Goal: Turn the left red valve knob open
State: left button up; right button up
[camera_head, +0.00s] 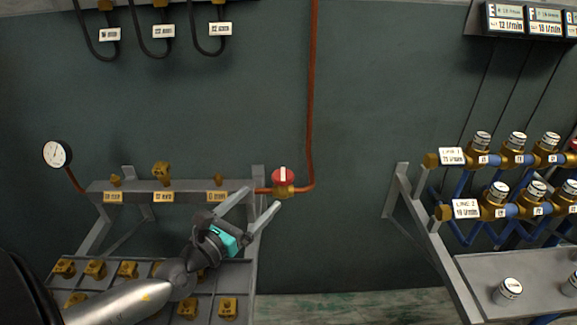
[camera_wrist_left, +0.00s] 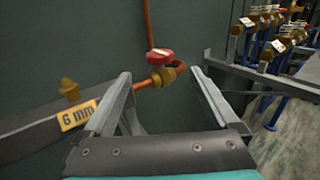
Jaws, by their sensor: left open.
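The red valve knob (camera_head: 283,175) with a white stripe sits on a brass valve body (camera_head: 284,190) at the right end of the left rack, on a copper pipe. In the left wrist view the red knob (camera_wrist_left: 160,56) is ahead, between and beyond the fingertips, with the brass valve (camera_wrist_left: 163,75) below it. My left gripper (camera_head: 263,200) is open and empty, just below and in front of the valve; its two fingers also show in the left wrist view (camera_wrist_left: 160,72). I see no contact with the knob. My right gripper is not in view.
The copper pipe (camera_head: 312,90) runs up the wall. The left rack (camera_head: 185,187) carries brass fittings and a 6 mm label (camera_wrist_left: 78,115). A gauge (camera_head: 57,154) hangs at left. A right rack (camera_head: 430,215) holds several valves; the wall between is clear.

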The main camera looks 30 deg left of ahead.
aim_at(289, 170)
pick_arm(q)
jog(key=w, duration=1.2)
jog(key=shift+d, duration=0.25)
jog(key=shift+w, duration=0.85)
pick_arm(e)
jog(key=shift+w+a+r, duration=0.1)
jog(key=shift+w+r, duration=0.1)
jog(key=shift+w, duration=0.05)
pick_arm(q)
jog(key=c, duration=1.4)
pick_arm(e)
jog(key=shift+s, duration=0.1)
